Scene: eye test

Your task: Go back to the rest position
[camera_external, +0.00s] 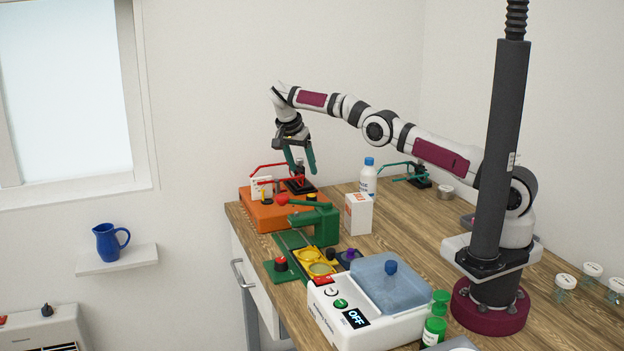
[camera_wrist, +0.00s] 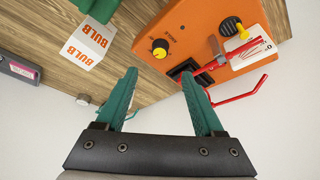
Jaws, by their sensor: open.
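My gripper (camera_external: 302,169) is open at the end of my outstretched arm, above the back left part of the wooden table (camera_external: 412,237). Its two green fingers also show in the wrist view (camera_wrist: 159,74), apart with nothing between them. They point down towards the orange box (camera_external: 259,219) and the red-armed stand beside it. In the wrist view the orange box (camera_wrist: 178,28) lies beyond the fingertips, with a yellow-topped knob and a dark slot on its face. I cannot tell whether a finger touches the red arm.
A white bulb carton (camera_external: 358,214), a blue-capped bottle (camera_external: 368,178) and a green device (camera_external: 322,221) stand close by. A white machine reading OFF (camera_external: 352,318) and green-capped jars (camera_external: 434,331) are in front. Glass jars (camera_external: 592,269) stand right. Free air surrounds my upper arm.

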